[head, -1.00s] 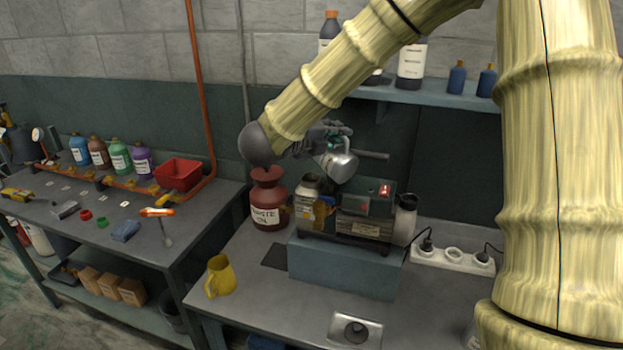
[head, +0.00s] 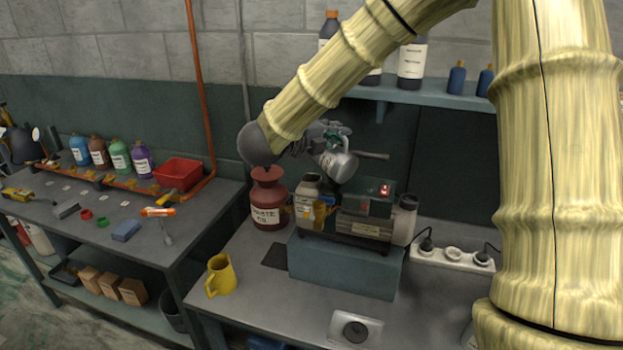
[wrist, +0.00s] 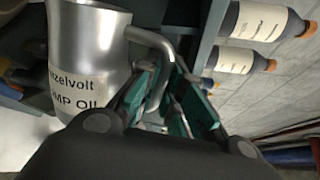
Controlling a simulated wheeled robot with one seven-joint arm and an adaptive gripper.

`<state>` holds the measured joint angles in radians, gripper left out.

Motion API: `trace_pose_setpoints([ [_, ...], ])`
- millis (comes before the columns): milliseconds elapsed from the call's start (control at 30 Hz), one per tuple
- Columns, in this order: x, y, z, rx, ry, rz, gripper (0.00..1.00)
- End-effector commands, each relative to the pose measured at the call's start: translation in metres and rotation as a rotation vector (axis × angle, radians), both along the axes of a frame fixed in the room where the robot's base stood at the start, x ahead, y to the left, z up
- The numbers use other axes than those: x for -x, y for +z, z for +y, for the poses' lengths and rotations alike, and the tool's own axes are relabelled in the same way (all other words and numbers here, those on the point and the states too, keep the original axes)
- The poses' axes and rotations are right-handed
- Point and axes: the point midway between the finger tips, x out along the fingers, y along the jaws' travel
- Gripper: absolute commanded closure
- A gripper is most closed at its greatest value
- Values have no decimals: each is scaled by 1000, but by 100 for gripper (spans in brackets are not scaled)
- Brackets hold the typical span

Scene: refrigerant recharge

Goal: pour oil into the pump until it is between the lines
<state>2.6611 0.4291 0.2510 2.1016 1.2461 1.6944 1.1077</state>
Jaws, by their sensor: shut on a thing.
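My gripper (head: 330,135) is shut on the handle of a metal jug; its fingers also show around the handle in the wrist view (wrist: 172,95). The jug (head: 338,163) is silver with a label reading in part "PUMP OIL", seen large in the wrist view (wrist: 88,60). In the head view it is tilted and held above the pump. The pump (head: 365,215) sits on a blue-grey block, with a cream-coloured neck at its left and an amber window (head: 320,210) below. The oil level against the lines is too small to read. No oil stream is visible.
A red waste oil can (head: 268,200) stands left of the pump. A yellow jug (head: 219,276) stands at the bench's front left. A power strip (head: 452,257) lies to the right. Bottles (head: 412,63) stand on the shelf above. The bench front has free room.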

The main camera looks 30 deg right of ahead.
Motion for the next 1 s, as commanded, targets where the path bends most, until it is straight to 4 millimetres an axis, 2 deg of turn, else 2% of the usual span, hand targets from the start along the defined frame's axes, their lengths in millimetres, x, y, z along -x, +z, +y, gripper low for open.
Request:
trace_pose_setpoints([
  [767, -3, 0, 1, 6, -1, 28, 100],
  [1000, 12, -3, -2, -23, 0, -125, 100],
])
